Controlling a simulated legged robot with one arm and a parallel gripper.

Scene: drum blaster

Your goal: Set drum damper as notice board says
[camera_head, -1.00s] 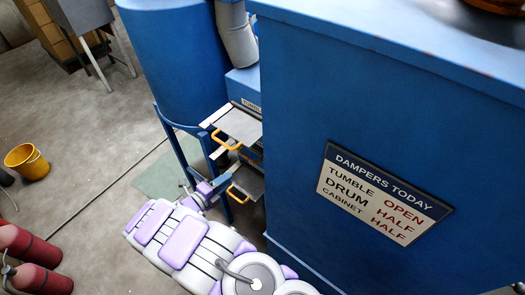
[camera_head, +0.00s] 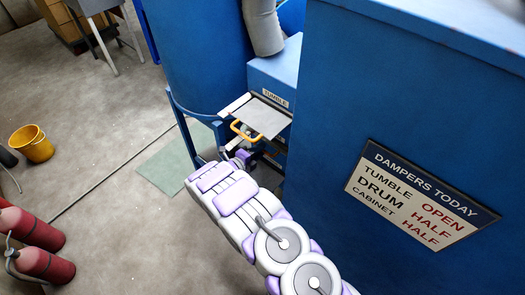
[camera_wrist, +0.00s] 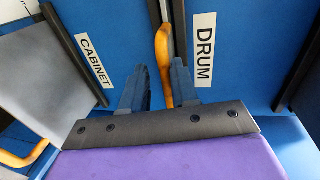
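The notice board (camera_head: 420,195) reads TUMBLE OPEN, DRUM HALF, CABINET HALF. In the wrist view, the DRUM label (camera_wrist: 205,50) is on a blue panel, with an upright orange handle (camera_wrist: 162,55) just left of it. My gripper (camera_wrist: 158,85) is open, its two blue-grey fingers on either side of the handle's lower end. I cannot tell whether either finger touches it. The drum damper's plate shows only as a thin edge, so its setting is unclear. In the head view, my gripper (camera_head: 241,158) is small and partly hidden below the tumble plate.
The TUMBLE label (camera_head: 276,98) is above a grey plate (camera_head: 262,116) with an orange handle (camera_head: 246,132). In the wrist view, a grey plate (camera_wrist: 40,80) sticks out beside the CABINET label (camera_wrist: 95,62).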

